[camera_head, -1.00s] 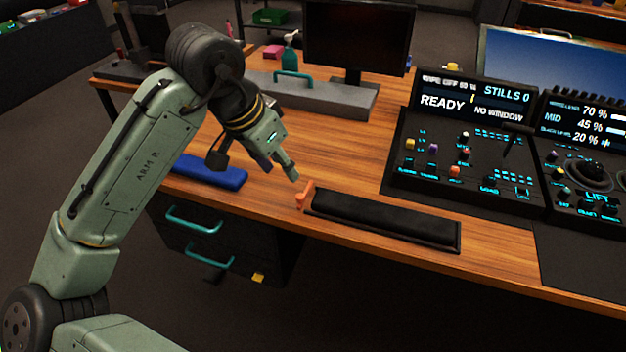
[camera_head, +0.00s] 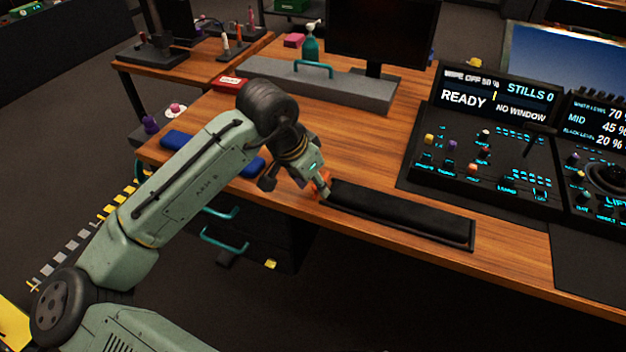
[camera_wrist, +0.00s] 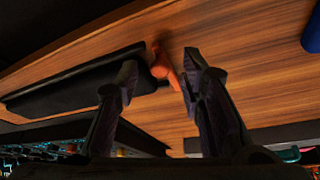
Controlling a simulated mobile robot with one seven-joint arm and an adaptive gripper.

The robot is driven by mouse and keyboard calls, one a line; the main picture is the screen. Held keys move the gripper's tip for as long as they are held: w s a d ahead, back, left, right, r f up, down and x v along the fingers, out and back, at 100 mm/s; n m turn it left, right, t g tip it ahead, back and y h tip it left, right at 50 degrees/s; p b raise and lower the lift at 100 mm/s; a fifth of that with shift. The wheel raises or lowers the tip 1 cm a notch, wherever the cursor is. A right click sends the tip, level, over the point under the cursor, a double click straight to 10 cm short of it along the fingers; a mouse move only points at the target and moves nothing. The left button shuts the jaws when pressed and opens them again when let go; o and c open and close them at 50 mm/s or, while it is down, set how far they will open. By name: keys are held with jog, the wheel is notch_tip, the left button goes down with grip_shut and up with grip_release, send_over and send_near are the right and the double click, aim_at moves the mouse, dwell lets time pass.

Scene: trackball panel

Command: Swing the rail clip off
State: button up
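The rail clip (camera_head: 323,177) is a small orange piece at the left end of the black padded rail (camera_head: 400,213), near the table's front edge. My gripper (camera_head: 318,190) is right at the clip and partly covers it in the head view. In the wrist view my gripper (camera_wrist: 159,70) has its two dark fingers spread apart. The orange clip (camera_wrist: 163,66) shows in the gap between the fingertips, closer to the right finger. I cannot tell whether a finger touches it.
A console panel with lit displays (camera_head: 490,150) stands to the right of the rail. A grey block with a teal handle (camera_head: 330,85) and a monitor (camera_head: 380,35) stand behind. Wood around the rail is bare.

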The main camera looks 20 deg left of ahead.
grip_shut()
dwell(0.3)
dwell(0.5)
